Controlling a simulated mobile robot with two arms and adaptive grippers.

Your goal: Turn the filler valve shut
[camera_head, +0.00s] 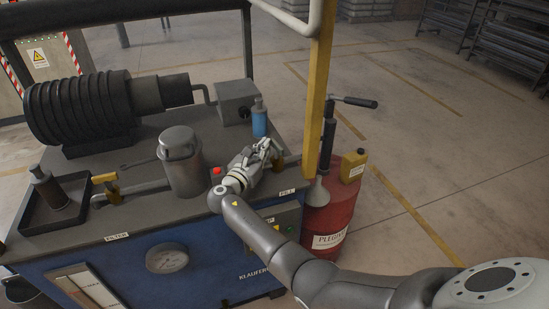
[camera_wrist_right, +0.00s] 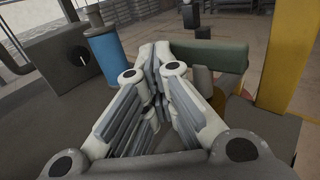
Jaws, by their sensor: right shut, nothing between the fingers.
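My right gripper (camera_head: 268,148) is over the right end of the machine top, above the FILL label (camera_head: 287,191). In the right wrist view the gripper (camera_wrist_right: 160,62) is shut, with nothing visible between its fingers. A dark green lever handle (camera_wrist_right: 212,56), which looks like the filler valve's, lies crosswise just beyond the fingertips, extending to the right. A brass-coloured part shows under it, partly hidden by the right finger. I cannot tell whether the fingers touch the handle. In the head view my gripper largely hides the valve. My left gripper is out of view.
A blue bottle (camera_head: 259,118) and grey box (camera_head: 237,102) stand behind the gripper. A yellow post (camera_head: 318,80) rises close on the right, beside a red drum (camera_head: 331,215). A metal canister (camera_head: 181,165) stands left; a yellow-handled valve (camera_head: 104,179) is farther left.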

